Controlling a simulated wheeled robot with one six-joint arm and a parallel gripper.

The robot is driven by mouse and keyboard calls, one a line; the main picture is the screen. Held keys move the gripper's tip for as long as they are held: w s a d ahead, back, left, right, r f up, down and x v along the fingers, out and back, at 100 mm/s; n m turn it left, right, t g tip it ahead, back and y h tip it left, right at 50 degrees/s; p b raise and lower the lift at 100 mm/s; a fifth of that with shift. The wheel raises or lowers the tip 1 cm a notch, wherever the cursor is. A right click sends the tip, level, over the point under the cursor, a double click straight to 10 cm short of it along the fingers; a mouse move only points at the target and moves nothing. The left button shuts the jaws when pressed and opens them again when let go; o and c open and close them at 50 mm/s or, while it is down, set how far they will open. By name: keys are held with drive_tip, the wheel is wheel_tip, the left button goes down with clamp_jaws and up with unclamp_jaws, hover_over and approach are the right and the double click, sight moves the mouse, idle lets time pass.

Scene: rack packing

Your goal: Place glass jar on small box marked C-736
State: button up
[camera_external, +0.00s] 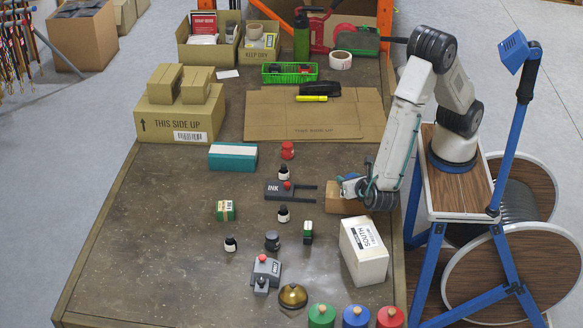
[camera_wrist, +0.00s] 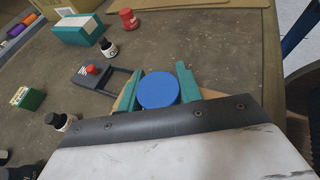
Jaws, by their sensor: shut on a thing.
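My gripper (camera_external: 353,183) is low over the right side of the table, its teal fingers (camera_wrist: 160,76) closed on opposite sides of a round blue lid (camera_wrist: 158,91). I take this to be the glass jar's lid; the jar's body is hidden below it in the wrist view. A small brown cardboard box (camera_external: 339,205) lies directly under the gripper, and a brown strip of it shows beside the left finger (camera_wrist: 123,101). No marking on it is readable. I cannot tell whether the jar touches the box.
A white box marked SOUTH (camera_external: 362,262) stands just in front. A teal-white box (camera_external: 232,158) and a flat cardboard sheet (camera_external: 270,122) lie farther back.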

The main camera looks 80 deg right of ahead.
drive_tip(key=o, duration=1.1)
drive_tip(key=shift+f, duration=0.1)
drive_tip(key=shift+c, duration=0.2)
drive_tip(key=v, duration=1.2)
drive_tip(key=shift+r, duration=0.25)
drive_tip(key=shift+d, duration=0.1)
